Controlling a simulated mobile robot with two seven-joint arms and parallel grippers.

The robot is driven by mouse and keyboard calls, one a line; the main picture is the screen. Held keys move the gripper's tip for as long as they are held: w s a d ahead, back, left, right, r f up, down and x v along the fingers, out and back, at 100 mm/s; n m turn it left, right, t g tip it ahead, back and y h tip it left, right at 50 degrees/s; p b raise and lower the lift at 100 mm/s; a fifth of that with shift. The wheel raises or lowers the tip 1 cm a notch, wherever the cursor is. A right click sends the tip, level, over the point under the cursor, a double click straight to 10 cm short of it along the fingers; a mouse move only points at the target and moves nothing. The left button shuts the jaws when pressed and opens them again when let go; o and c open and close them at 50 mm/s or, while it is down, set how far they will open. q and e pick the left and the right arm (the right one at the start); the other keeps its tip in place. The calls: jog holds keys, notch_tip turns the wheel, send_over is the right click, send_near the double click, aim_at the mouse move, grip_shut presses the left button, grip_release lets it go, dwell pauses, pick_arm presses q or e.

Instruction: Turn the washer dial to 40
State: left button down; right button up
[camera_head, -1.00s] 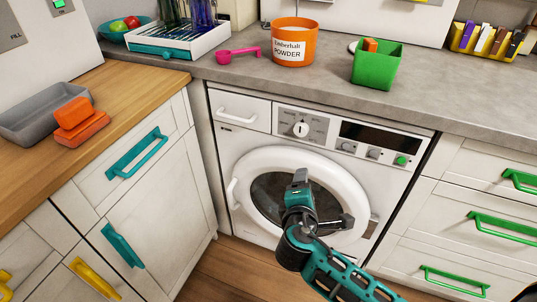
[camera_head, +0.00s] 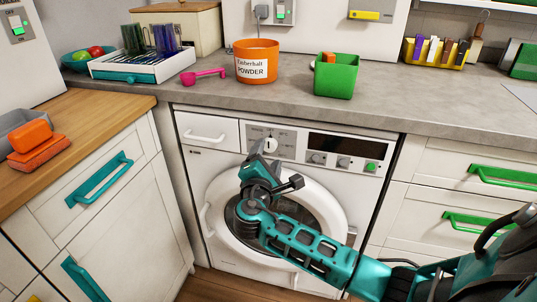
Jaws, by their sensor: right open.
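The washer (camera_head: 210,160) is white and stands under the grey counter with its round door shut. Its round white dial (camera_head: 270,144) sits on the grey control panel left of the dark display (camera_head: 335,144). The marks around the dial are too small to read. My right gripper (camera_head: 263,150) is open, with its fingertips just in front of the dial's lower left side. The fingers partly cover the dial area, and I cannot tell whether they touch it. My left gripper is not in view.
An orange powder tub (camera_head: 257,70), a pink scoop (camera_head: 203,75) and a green bin (camera_head: 337,80) stand on the counter above the washer. Drawers with green handles (camera_head: 500,177) are on the right. A wooden worktop (camera_head: 90,120) is on the left.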

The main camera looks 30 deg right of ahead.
aim_at(270, 147)
jog(key=shift+x, duration=1.5)
jog(key=c, duration=1.1)
